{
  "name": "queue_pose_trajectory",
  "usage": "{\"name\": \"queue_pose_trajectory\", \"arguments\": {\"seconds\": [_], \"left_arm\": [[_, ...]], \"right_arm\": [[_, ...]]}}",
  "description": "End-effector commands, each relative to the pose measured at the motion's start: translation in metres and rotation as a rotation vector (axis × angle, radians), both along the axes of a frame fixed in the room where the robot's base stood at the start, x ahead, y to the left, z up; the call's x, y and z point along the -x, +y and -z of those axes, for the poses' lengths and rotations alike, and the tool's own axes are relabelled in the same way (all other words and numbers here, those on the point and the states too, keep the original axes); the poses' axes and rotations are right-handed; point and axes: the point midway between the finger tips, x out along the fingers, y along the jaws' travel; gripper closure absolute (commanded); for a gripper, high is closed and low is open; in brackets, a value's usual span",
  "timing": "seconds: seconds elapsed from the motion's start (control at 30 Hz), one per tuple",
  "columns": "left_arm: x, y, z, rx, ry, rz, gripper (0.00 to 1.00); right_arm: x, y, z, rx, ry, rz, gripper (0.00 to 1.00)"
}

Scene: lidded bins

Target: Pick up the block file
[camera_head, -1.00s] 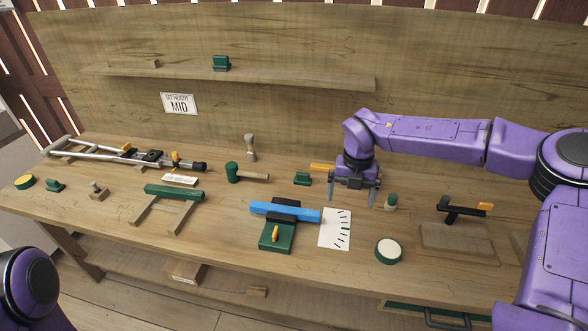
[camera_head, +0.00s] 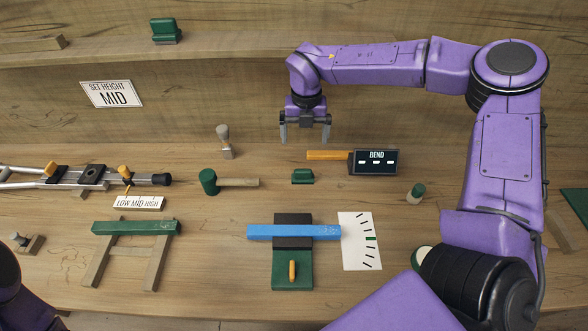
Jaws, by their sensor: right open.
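A small dark-green block (camera_head: 302,176) lies on the bench below my right gripper; a similar green block (camera_head: 166,31) sits on the shelf. I cannot tell for sure which is the block file. My right gripper (camera_head: 305,137) is open, fingers down, with nothing between them. It shows above and behind the bench block, apart from it. My left gripper is out of view.
A BEND sign (camera_head: 375,162) with an orange handle (camera_head: 328,155) lies right of the block. A green-headed mallet (camera_head: 208,182) lies left. A blue bar (camera_head: 294,231) on a green-based fixture stands in front. A green peg (camera_head: 416,193) stands at right.

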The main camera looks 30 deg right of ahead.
Motion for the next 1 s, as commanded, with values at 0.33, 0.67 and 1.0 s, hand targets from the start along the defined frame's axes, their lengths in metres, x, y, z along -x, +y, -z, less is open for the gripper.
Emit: {"name": "queue_pose_trajectory", "arguments": {"seconds": [0.33, 0.67, 1.0], "left_arm": [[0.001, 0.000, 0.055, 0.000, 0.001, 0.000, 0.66], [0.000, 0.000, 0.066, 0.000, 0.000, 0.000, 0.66], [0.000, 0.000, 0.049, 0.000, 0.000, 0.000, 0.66]], "right_arm": [[0.002, -0.003, 0.055, 0.000, 0.000, 0.005, 0.00], [0.004, -0.004, 0.092, 0.001, 0.005, 0.008, 0.00], [0.004, -0.006, 0.140, 0.001, 0.004, 0.006, 0.00]]}}
